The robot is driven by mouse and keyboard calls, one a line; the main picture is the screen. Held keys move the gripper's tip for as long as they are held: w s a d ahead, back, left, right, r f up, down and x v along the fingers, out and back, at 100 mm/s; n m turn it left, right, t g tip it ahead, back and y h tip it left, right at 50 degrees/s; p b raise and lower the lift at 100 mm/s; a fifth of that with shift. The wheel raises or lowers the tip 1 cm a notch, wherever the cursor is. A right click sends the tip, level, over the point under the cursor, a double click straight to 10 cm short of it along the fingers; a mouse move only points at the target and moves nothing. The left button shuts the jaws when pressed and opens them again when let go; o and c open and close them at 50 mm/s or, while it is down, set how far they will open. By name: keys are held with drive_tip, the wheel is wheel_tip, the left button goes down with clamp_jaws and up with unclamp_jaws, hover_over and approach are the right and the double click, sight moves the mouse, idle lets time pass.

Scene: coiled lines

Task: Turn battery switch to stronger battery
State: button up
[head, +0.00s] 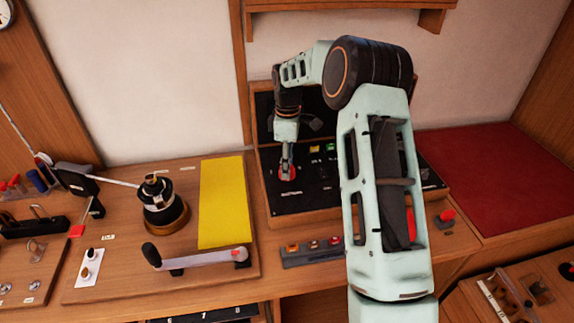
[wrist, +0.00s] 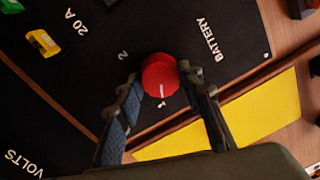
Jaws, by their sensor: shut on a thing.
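The battery switch is a red knob (wrist: 160,76) on a black panel (wrist: 230,50). My gripper (wrist: 161,92) is shut on the knob, one finger on each side. In the head view my gripper (head: 287,162) reaches down onto the red knob (head: 287,173) at the panel's left. "VOLTS" shows in the wrist view's lower left corner, but I see no readable voltage value.
Yellow and green fuses (head: 315,149) sit right of the knob on the panel. A yellow mat (head: 222,203), a dark winch (head: 160,200) and a grey crank handle (head: 200,260) are to the left. My arm hides the panel's right part. A red mat (head: 490,180) lies clear at right.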

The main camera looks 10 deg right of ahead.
drive_tip(key=shift+w+r, duration=0.1)
drive_tip(key=o, duration=1.2)
drive_tip(key=shift+c, duration=0.2)
wheel_tip(320, 180, up, 12)
drive_tip(key=shift+w, duration=0.3)
drive_tip(key=shift+d, duration=0.1)
